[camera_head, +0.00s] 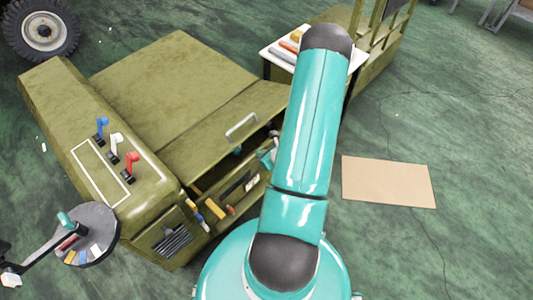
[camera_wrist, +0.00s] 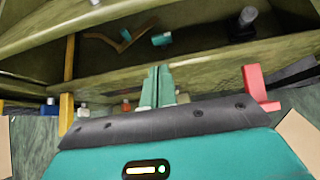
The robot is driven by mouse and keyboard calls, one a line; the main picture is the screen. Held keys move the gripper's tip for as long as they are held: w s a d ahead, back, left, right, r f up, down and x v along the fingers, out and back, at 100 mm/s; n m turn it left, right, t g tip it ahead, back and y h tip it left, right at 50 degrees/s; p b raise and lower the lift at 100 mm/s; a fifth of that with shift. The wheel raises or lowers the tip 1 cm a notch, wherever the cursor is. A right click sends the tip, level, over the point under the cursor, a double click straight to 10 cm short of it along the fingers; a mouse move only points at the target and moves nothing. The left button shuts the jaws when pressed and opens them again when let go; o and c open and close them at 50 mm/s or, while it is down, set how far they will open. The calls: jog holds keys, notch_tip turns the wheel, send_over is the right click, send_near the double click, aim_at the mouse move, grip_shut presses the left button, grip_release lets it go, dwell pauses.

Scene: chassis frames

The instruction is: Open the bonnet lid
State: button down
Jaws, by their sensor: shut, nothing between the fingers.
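The bonnet lid (camera_head: 215,130) is an olive-green panel with a pale bar handle (camera_head: 241,125) near its front edge. It stands partly raised, with a dark gap below that edge. In the wrist view, the opening (camera_wrist: 200,68) shows dark inside, with an olive edge (camera_wrist: 90,22) across the top that looks like the lid's. My gripper (camera_wrist: 158,72) is shut and empty, its fingers pointing into the opening. In the head view, my gripper is mostly hidden by my arm, just right of the gap. I cannot tell whether the fingertips touch the lid.
The olive chassis body has blue, white and red levers (camera_head: 116,157) on its left side. A round grey tray (camera_head: 98,218) stands at lower left. A white-topped table (camera_head: 271,41) holds tools behind my arm. A cardboard sheet (camera_head: 388,182) lies on the open floor at right.

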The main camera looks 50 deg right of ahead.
jog(key=shift+w+d+r, duration=0.1)
jog(key=shift+w+r, duration=0.15)
jog(key=shift+w, duration=0.5)
jog(key=shift+w+d+r, duration=0.1)
jog(key=shift+w+r, duration=0.1)
jog(key=shift+w, duration=0.5)
jog(key=shift+w+r, duration=0.25)
jog(key=shift+w, duration=0.5)
jog(key=shift+r, duration=0.15)
